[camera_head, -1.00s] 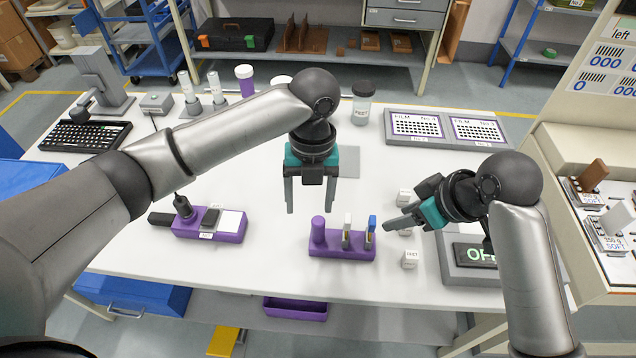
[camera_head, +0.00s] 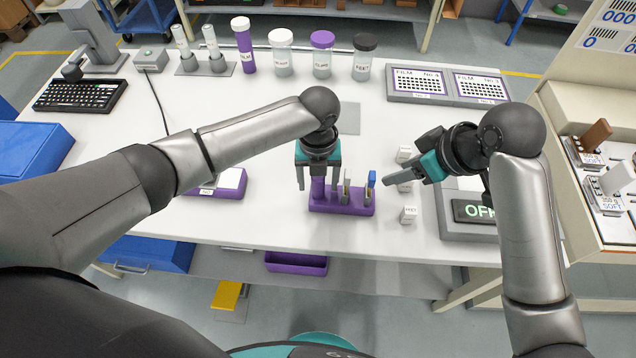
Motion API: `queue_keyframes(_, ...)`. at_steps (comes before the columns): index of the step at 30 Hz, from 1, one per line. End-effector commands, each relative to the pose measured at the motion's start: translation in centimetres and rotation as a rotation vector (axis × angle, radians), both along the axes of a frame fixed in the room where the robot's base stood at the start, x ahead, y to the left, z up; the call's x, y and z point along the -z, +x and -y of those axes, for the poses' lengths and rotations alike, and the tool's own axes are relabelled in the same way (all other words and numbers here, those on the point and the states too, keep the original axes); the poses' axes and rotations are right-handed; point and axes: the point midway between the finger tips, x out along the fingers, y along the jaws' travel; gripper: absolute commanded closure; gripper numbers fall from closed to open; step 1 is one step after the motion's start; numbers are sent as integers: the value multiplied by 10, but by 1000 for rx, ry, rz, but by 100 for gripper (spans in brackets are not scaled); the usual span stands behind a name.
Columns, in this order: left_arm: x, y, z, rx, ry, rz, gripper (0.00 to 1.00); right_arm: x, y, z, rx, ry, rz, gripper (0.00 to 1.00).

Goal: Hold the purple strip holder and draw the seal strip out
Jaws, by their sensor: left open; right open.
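The purple strip holder (camera_head: 341,210) stands on the white table, with a purple post (camera_head: 317,187) at its left end. A grey-and-white strip (camera_head: 347,190) and a blue-topped strip (camera_head: 371,182) stand upright in it; which is the seal strip I cannot tell. My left gripper (camera_head: 318,186) points down, open, with its fingers on either side of the post; whether they touch it I cannot tell. My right gripper (camera_head: 388,182) is open and empty, just right of the blue-topped strip, pointing left.
Small white blocks (camera_head: 408,214) stand right of the holder, near a device with a lit display (camera_head: 477,211). A second purple base (camera_head: 228,184) is partly behind my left arm. Lidded jars (camera_head: 281,55) line the back. The table's front edge is close to the holder.

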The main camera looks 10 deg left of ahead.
Motion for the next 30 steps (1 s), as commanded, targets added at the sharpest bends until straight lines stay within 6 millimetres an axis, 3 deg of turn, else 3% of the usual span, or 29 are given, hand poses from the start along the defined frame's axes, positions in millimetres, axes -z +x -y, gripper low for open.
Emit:
queue_keyframes(6, 16, 0, 0, -1, 0, -1, 28, 0, 0, 0, 0, 0, 0, 50)
queue_keyframes(15, 18, 0, 0, 0, -1, 0, 28, 0, 0, 0, 0, 0, 0, 50)
queue_keyframes(30, 18, 0, 0, -1, 0, 0, 83, 0, 0, 0, 0, 0, 0, 50)
